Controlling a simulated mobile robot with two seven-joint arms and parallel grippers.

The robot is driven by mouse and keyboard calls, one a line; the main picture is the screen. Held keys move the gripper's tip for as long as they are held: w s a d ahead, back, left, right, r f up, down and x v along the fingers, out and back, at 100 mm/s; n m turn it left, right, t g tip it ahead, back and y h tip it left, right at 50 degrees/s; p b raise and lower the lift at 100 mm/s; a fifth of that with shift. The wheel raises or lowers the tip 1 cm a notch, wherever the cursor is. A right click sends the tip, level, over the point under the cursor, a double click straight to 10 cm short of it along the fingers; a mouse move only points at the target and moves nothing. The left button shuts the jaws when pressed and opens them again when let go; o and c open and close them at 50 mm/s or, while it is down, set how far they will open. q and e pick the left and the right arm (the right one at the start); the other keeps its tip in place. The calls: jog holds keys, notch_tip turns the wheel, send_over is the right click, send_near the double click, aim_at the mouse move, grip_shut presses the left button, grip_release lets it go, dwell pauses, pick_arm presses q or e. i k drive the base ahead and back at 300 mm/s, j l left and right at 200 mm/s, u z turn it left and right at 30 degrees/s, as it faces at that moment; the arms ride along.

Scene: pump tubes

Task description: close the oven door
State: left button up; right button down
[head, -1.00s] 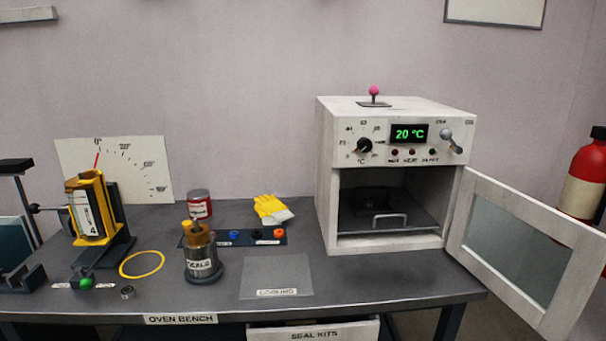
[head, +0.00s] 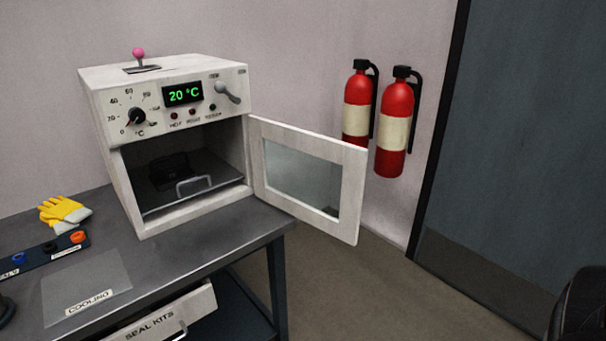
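The white oven (head: 172,82) stands on the right end of the bench, its display reading 20 °C. Its door (head: 352,196), a white frame with a glass pane (head: 300,182), is hinged at the oven's right front edge. The door stands wide open, swung out to the right past the bench edge. Inside the oven chamber is a tray with a metal handle (head: 194,184) and a dark object (head: 168,170) on it. Neither of my grippers shows. A dark rounded shape at the lower right corner may be part of my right arm.
Two red fire extinguishers (head: 398,128) hang on the wall behind the door. A dark door (head: 525,140) is at the right. The SEAL KITS drawer (head: 160,318) sticks out below the bench top (head: 215,236). Yellow gloves (head: 62,212) lie left of the oven. The floor right of the bench looks clear.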

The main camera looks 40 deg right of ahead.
aim_at(354, 158)
jog(key=l+u, duration=0.15)
jog(key=l, duration=1.65)
